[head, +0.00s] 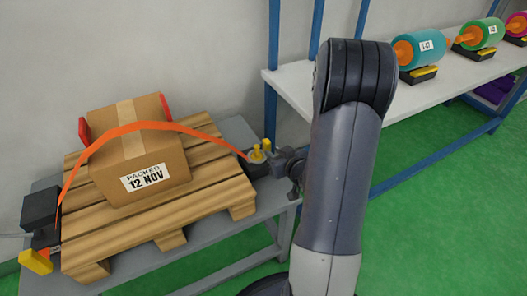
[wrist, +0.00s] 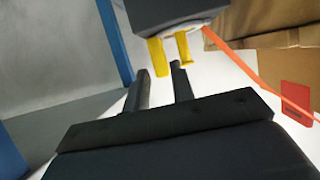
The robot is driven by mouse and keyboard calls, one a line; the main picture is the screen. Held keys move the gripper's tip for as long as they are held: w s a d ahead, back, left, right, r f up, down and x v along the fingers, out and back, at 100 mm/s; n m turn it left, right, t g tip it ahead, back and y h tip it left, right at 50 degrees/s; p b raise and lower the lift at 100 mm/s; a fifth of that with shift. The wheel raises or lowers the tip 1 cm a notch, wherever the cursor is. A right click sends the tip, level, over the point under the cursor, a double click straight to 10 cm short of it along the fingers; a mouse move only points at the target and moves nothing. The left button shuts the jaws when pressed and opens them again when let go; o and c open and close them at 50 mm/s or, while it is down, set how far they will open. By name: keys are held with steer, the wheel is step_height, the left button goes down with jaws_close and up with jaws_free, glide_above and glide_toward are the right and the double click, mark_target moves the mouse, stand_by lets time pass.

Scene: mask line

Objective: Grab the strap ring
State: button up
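An orange strap (head: 150,125) arcs over the cardboard box (head: 126,160) and comes down at its right end to a dark block (head: 257,169). Yellow upright pieces (head: 256,153) stand at that end and look like the strap ring; its full shape cannot be made out. In the wrist view they show as two yellow prongs (wrist: 158,57) under a dark block (wrist: 172,12), close to the orange strap (wrist: 250,70). My gripper (head: 272,156) is at the right of the yellow pieces.
The box sits on a wooden pallet (head: 90,232) on a grey bench (head: 232,243). A black block (head: 40,212) with a yellow piece (head: 35,262) holds the strap's left end. A white table (head: 430,92) with coloured rollers stands at the right, past my arm.

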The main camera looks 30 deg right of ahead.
mark_target(269, 147)
steer(key=b+x, duration=0.1)
steer(key=x, duration=0.3)
steer(key=shift+w, duration=0.45)
steer(key=shift+c, duration=0.4)
jaws_close()
